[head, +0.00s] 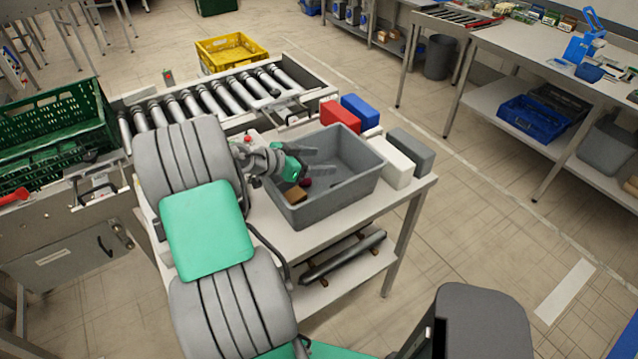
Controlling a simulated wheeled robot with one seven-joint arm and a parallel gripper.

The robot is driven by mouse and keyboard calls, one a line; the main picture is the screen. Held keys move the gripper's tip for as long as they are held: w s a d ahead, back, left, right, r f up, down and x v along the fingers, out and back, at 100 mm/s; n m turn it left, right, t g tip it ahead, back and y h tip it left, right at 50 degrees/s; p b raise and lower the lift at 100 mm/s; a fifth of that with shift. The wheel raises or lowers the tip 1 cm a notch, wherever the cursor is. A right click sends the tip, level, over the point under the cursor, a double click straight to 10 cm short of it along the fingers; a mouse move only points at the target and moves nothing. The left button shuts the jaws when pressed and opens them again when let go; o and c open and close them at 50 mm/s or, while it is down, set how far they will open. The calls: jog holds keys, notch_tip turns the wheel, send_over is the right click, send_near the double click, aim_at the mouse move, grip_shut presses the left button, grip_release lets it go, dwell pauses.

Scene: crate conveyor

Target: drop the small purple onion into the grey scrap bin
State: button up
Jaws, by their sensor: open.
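The grey scrap bin (345,190) stands on a white table in the middle of the head view. My gripper (325,162) reaches in over the bin's left side from the left, with its two grey fingers apart and nothing seen between them. A small dark purple-red round thing, seemingly the onion (306,182), shows inside the bin just below the fingers, apart from them as far as I can tell. A brown block (297,194) lies beside it in the bin. My wrist hides part of the bin's left rim.
Red (340,116), blue (360,109), white (393,162) and dark grey (410,151) blocks stand close around the bin's back and right. A roller conveyor (210,97) runs behind, with a green crate (50,130) at left and a yellow crate (231,51) beyond.

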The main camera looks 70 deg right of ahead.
jog(key=b+v, duration=0.2)
jog(key=v, duration=0.5)
jog(key=shift+w+a+r, duration=0.15)
jog(key=shift+w+a, duration=0.1)
jog(key=shift+a, duration=0.05)
jog(key=shift+w, duration=0.1)
